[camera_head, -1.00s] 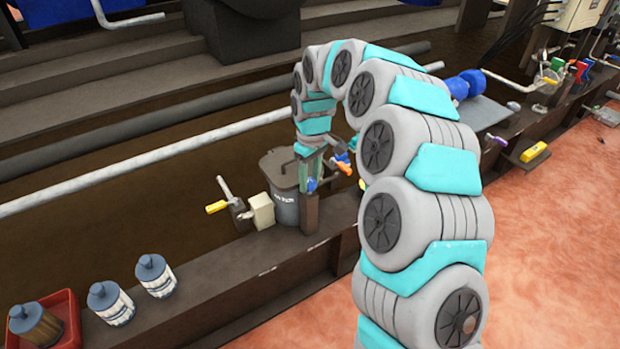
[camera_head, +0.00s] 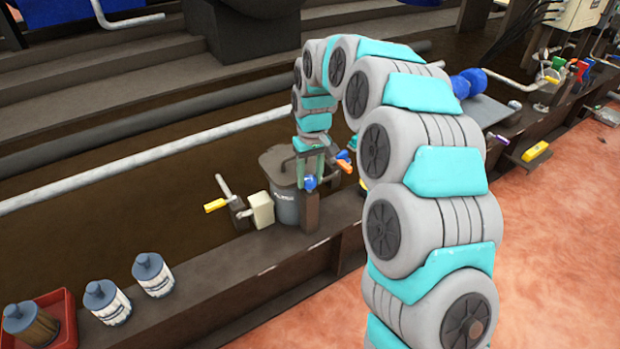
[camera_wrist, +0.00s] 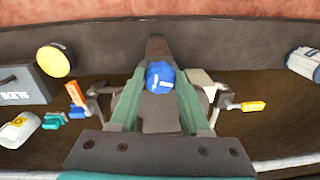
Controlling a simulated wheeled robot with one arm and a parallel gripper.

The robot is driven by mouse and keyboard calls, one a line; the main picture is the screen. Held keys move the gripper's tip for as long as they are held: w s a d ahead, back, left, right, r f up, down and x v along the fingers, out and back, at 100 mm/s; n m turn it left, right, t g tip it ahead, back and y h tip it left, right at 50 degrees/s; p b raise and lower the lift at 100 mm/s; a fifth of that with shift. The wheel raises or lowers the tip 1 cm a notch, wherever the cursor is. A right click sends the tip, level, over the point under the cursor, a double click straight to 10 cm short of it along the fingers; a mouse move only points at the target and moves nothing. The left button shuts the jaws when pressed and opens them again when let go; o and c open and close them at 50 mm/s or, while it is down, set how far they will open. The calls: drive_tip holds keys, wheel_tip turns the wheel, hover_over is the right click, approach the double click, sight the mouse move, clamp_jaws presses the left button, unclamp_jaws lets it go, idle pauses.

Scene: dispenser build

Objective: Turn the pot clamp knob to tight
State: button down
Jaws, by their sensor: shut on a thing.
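The blue pot clamp knob (camera_head: 310,183) sits at the front of the grey lidded pot (camera_head: 286,208), by a dark upright post (camera_head: 310,213). In the wrist view the knob (camera_wrist: 160,76) is between the two green fingertips of my gripper (camera_wrist: 160,84). My gripper (camera_head: 309,179) comes down from above and is shut on the knob. The fingers meet its sides. Much of the pot lid is hidden behind the fingers in the wrist view. I see no mark that tells how tight the knob is.
A yellow-handled lever (camera_head: 216,205) and a cream box (camera_head: 262,209) stand left of the pot. An orange-handled lever (camera_head: 344,166) is close on the right. Several labelled canisters (camera_head: 153,275) and a red tray (camera_head: 62,318) are at lower left.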

sight(312, 179)
drive_tip(key=shift+m, duration=0.8)
drive_tip(key=shift+c, duration=1.8)
unclamp_jaws()
wheel_tip(312, 179, up, 7)
drive_tip(key=shift+w+d+r+b, duration=0.1)
drive_tip(key=shift+r+b, duration=0.1)
drive_tip(key=shift+b, duration=0.25)
drive_tip(key=shift+r, duration=0.2)
drive_tip(key=shift+d, duration=0.1)
